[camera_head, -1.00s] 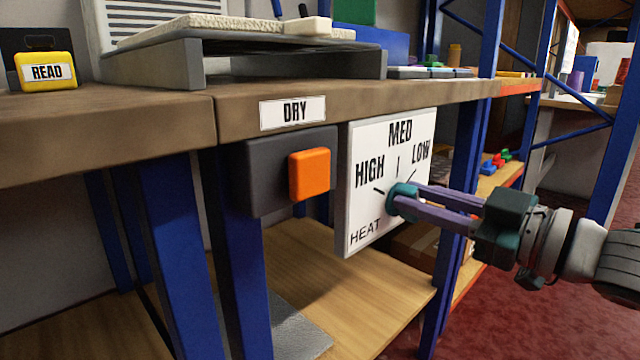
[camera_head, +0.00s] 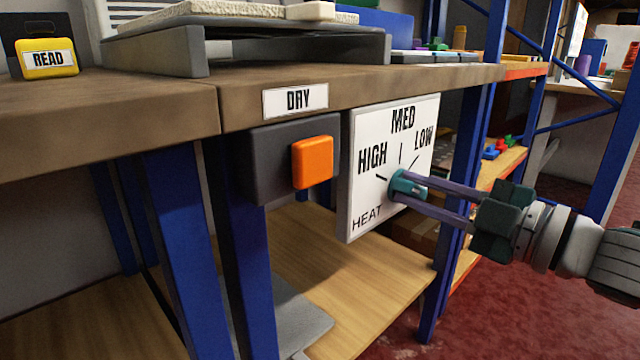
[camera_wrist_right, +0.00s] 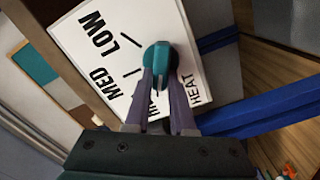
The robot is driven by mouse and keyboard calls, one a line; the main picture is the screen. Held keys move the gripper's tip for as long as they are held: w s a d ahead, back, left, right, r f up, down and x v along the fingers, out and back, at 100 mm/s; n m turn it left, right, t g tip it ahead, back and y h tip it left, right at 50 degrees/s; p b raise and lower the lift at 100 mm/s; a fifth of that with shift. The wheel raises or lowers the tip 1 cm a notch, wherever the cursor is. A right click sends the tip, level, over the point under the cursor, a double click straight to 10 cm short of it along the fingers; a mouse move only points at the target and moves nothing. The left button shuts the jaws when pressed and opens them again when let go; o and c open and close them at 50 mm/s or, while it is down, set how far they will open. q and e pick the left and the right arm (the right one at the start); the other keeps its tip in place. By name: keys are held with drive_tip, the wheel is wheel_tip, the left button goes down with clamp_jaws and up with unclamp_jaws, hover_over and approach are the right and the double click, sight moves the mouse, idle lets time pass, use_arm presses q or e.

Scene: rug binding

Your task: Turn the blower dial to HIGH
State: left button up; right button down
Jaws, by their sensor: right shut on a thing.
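The white HEAT dial plate (camera_head: 372,204) hangs under the bench edge, marked HIGH, MED and LOW. A round teal knob (camera_head: 399,190) sits at its middle. My right gripper (camera_head: 408,187) comes in from the right, its purple fingers shut on the knob. In the right wrist view the knob (camera_wrist_right: 163,57) sits between the fingertips of the gripper (camera_wrist_right: 163,72). The fingers partly cover the HIGH label there. A dark line on the knob runs roughly toward HIGH, but I cannot tell its exact setting. My left gripper is not in view.
A yellow READ block (camera_head: 48,59) stands on the bench (camera_head: 120,112). Blue posts (camera_head: 462,200) and a wooden lower shelf (camera_head: 345,270) surround the area.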

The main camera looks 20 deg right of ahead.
idle(0.4)
drive_tip(key=c, duration=0.8)
unclamp_jaws()
drive_tip(key=shift+o, duration=0.2)
drive_tip(key=shift+s, duration=0.1)
drive_tip(key=p+v, duration=0.3)
drive_tip(key=v, duration=0.7)
